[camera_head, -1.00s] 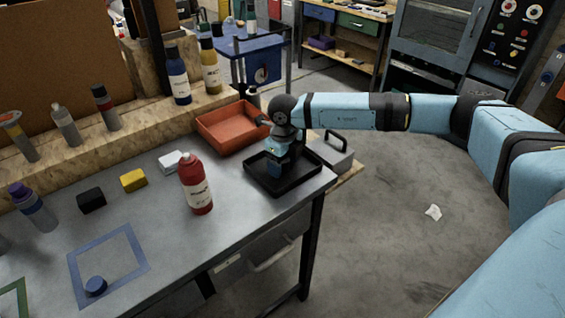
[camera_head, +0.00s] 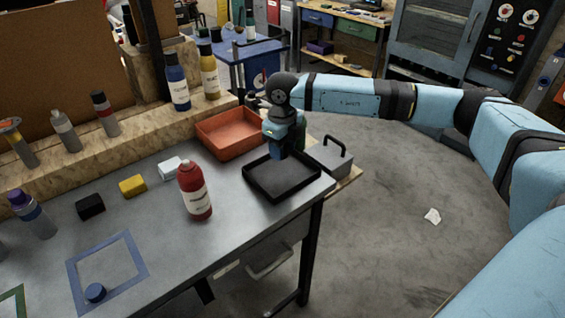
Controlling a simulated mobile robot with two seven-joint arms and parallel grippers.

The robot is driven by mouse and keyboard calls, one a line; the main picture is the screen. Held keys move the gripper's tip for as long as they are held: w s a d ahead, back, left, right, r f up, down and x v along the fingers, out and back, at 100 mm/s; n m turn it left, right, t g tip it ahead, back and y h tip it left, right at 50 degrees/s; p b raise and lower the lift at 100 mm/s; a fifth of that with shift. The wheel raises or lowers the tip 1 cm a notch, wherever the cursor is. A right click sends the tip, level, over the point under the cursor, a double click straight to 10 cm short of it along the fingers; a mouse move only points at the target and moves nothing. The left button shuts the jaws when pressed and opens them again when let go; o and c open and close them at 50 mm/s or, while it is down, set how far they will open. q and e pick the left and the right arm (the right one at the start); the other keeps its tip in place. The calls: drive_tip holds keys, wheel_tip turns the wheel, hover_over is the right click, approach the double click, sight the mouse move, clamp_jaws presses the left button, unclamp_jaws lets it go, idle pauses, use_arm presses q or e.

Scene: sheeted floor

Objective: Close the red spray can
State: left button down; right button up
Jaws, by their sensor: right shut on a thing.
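The red spray can (camera_head: 195,192) stands upright on the grey workbench, left of the black tray. Its top is red and narrower than the body; I cannot tell whether a cap is on it. My right gripper (camera_head: 279,153) points down above the far part of the black tray (camera_head: 262,192), to the right of and beyond the can and apart from it. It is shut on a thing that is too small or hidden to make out. My left gripper is not in view.
An orange bin (camera_head: 225,140) stands behind the can. White (camera_head: 171,167), yellow (camera_head: 132,186) and black (camera_head: 90,206) blocks lie to its left. A blue round piece (camera_head: 95,292) lies on the blue square outline (camera_head: 137,248). A grey box (camera_head: 330,160) with a handle is beyond the tray.

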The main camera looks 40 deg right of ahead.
wheel_tip(320, 180, up, 13)
idle(0.4)
